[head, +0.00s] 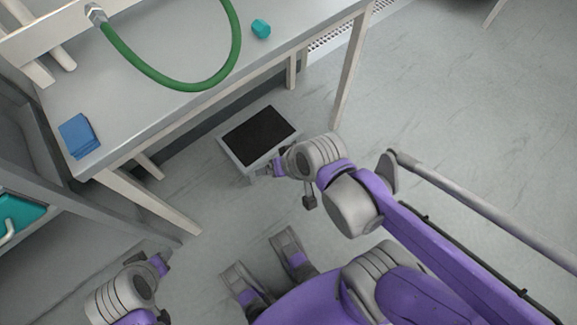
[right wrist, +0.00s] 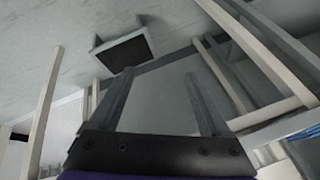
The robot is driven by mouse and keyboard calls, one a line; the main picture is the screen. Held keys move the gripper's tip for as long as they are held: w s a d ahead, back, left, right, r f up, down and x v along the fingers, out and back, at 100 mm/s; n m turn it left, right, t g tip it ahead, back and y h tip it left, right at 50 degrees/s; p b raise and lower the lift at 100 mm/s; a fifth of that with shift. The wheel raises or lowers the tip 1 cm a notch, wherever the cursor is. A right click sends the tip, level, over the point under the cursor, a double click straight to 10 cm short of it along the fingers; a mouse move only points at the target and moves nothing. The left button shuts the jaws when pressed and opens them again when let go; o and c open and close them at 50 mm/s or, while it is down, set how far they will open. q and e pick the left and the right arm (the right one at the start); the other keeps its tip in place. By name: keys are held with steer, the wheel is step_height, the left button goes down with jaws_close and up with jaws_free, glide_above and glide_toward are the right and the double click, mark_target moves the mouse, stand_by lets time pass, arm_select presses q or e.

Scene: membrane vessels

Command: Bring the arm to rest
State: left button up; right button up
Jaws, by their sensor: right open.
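My right gripper (head: 268,168) is in front of the bench in the head view, beside a low grey stand with a black top. In the right wrist view its two fingers (right wrist: 160,76) are spread apart with nothing between them. My left gripper (head: 164,258) is at the lower left in the head view, below the bench's front leg. Its fingers are small and partly hidden, so I cannot tell whether they are open. No object shows at either gripper.
The grey bench (head: 180,105) stands at the upper left with a green hose (head: 165,82), a teal cap (head: 261,28) and a blue block (head: 78,135). The low black-topped stand (head: 225,151) is on the floor. Floor at right is clear beyond a grey rail (head: 480,215).

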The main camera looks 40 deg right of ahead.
steer(key=s+d+n+h, duration=0.1)
steer(key=n, duration=0.1)
steer(key=s+d+n, duration=0.1)
steer(key=n, duration=0.1)
steer(key=shift+s+f+g+h, duration=0.15)
steer(key=shift+s+g+h, duration=0.15)
steer(key=shift+s+h, duration=0.1)
arm_select(q)
steer(key=shift+r, duration=0.1)
step_height(320, 180, up, 17)
steer(key=w+p, duration=0.1)
steer(key=p, duration=1.4)
steer(key=shift+w+t, duration=0.4)
arm_select(e)
step_height(320, 180, up, 17)
steer(key=w, duration=0.2)
steer(key=shift+t, duration=0.4)
